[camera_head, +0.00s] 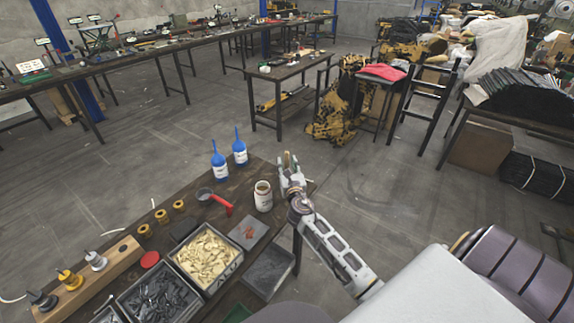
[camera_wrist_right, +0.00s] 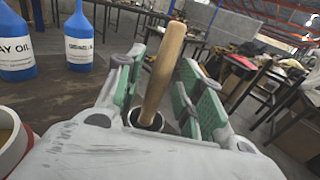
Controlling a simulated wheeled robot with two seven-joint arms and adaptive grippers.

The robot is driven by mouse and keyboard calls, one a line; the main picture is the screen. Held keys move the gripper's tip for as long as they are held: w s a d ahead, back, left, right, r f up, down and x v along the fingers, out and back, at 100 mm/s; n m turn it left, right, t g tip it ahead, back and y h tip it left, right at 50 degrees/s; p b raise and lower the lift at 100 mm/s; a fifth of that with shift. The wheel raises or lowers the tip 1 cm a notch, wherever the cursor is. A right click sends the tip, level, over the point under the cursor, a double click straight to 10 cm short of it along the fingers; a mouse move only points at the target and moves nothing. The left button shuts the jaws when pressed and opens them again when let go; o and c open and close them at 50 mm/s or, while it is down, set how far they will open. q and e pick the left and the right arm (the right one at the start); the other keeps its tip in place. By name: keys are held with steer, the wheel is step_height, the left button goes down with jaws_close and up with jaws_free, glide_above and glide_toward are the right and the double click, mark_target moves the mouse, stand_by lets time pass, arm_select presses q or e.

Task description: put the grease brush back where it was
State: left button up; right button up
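The grease brush's wooden handle (camera_wrist_right: 164,70) stands slightly tilted between the fingers of my right gripper (camera_wrist_right: 163,75) in the right wrist view. Its lower end enters a dark round opening with a grey rim (camera_wrist_right: 145,119); the bristles are hidden. Space shows on both sides of the handle, so the fingers look open around it. In the head view my right gripper (camera_head: 288,172) is at the bench's far right corner, beside a white jar (camera_head: 263,196), with the handle's tip (camera_head: 287,158) showing. My left gripper is not in view.
Two blue oil bottles (camera_head: 219,161) (camera_head: 240,148) stand behind the jar on the dark bench (camera_head: 200,211). A red-handled tool (camera_head: 221,204), brass rings, a bin of pale parts (camera_head: 236,273) and a grey plate (camera_head: 248,231) lie nearer. Open floor is right of the bench.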

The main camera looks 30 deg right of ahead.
steer(key=shift+v, duration=2)
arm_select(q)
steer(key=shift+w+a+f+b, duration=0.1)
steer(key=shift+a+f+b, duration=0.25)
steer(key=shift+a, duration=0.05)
arm_select(e)
glide_toward(287, 165)
steer(key=shift+s+a, duration=0.25)
steer(key=shift+s, duration=0.35)
